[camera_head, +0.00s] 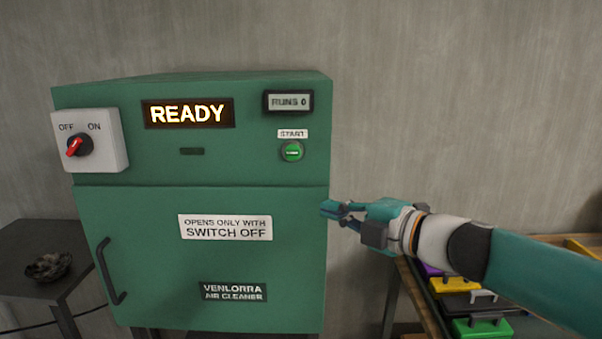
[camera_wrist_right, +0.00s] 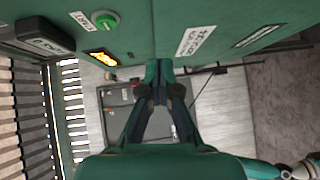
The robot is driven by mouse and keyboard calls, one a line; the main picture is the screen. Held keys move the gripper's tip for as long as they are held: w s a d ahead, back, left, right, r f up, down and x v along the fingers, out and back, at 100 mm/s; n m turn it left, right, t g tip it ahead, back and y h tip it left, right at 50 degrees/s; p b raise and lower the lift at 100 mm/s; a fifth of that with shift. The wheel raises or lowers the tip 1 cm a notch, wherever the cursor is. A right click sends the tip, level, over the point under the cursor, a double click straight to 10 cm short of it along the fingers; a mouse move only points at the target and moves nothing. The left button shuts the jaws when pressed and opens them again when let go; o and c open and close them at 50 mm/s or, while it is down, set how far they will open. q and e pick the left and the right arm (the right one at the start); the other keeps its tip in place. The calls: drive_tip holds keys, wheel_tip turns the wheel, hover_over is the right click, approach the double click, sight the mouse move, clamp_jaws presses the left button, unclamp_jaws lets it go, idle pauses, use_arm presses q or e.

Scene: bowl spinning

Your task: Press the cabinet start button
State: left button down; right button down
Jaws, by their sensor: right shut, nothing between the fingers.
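The green cabinet (camera_head: 260,210) fills the left and middle of the head view. Its green start button (camera_head: 292,151) sits under a START label at the upper right of the front; it also shows in the right wrist view (camera_wrist_right: 106,20). The display (camera_head: 188,113) reads READY, and the counter (camera_head: 288,102) reads RUNS 0. My right gripper (camera_head: 330,210) is shut and empty, at the cabinet's right edge, below and right of the button. My left gripper is out of view.
The cabinet door has a black handle (camera_head: 108,270) on its left. A dark side table (camera_head: 35,240) with a dark bowl-like object (camera_head: 48,267) stands at left. A bench at lower right holds yellow (camera_head: 455,285) and green (camera_head: 484,327) cases under my right arm. Wall space above is clear.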

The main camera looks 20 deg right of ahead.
drive_tip(key=s+r+t, duration=0.1)
drive_tip(key=s+r, duration=0.2)
drive_tip(key=r, duration=0.3)
drive_tip(key=shift+s+d+r+n, duration=0.2)
drive_tip(key=shift+r+n, duration=0.1)
approach(287, 154)
drive_tip(key=w+a, duration=0.1)
drive_tip(key=a, duration=0.3)
drive_tip(key=w, duration=0.1)
drive_tip(key=w+p, duration=0.1)
drive_tip(key=w, duration=0.1)
drive_tip(key=shift+w+d, duration=0.3)
drive_tip(key=shift+d, duration=0.05)
drive_tip(key=shift+w+d+f+p, duration=0.1)
drive_tip(key=shift+w+p, duration=0.2)
drive_tip(key=shift+w, duration=0.15)
